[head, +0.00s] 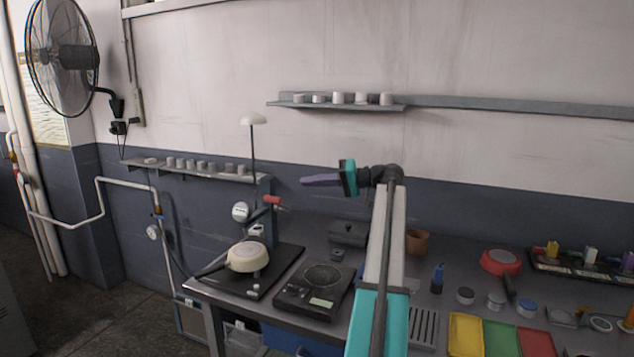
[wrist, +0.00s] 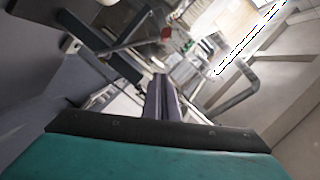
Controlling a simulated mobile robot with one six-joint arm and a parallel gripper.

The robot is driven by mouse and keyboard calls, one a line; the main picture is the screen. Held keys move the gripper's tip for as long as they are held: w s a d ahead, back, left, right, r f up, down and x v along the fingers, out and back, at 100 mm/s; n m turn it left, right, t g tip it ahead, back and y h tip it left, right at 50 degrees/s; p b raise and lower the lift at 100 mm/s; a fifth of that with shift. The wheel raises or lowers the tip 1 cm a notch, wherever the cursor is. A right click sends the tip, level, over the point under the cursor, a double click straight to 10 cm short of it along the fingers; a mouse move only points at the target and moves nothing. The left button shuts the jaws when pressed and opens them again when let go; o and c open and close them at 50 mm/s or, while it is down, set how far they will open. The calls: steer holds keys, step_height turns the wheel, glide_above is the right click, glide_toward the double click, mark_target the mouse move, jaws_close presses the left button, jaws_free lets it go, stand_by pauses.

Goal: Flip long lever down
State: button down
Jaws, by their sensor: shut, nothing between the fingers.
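A tall thin rod (head: 253,160) with a pale flat cap stands upright behind the pan; it looks like the long lever, but I cannot be sure. A short red-ended handle (head: 272,201) sticks out beside it on the same stand. A red end also shows in the wrist view (wrist: 166,33). A cream pan (head: 246,257) lies on the black base plate (head: 268,281), its dark handle toward the left. My gripper (head: 304,181) is shut and empty, pointing left, to the right of the rod and above the bench. Its purple fingers show in the wrist view (wrist: 161,80).
A black hot plate (head: 318,291) stands right of the base plate. A grey box (head: 348,233) and a brown pot (head: 418,242) stand behind. A wall shelf (head: 205,171) with several small cups runs behind the rod. Air around my gripper is clear.

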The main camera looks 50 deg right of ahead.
steer(key=w+a+f+p, duration=0.2)
steer(key=w+a+f, duration=0.1)
steer(key=w+a, duration=0.2)
steer(key=shift+a, duration=0.55)
steer(key=shift+w+a+f, duration=0.15)
stand_by(0.5)
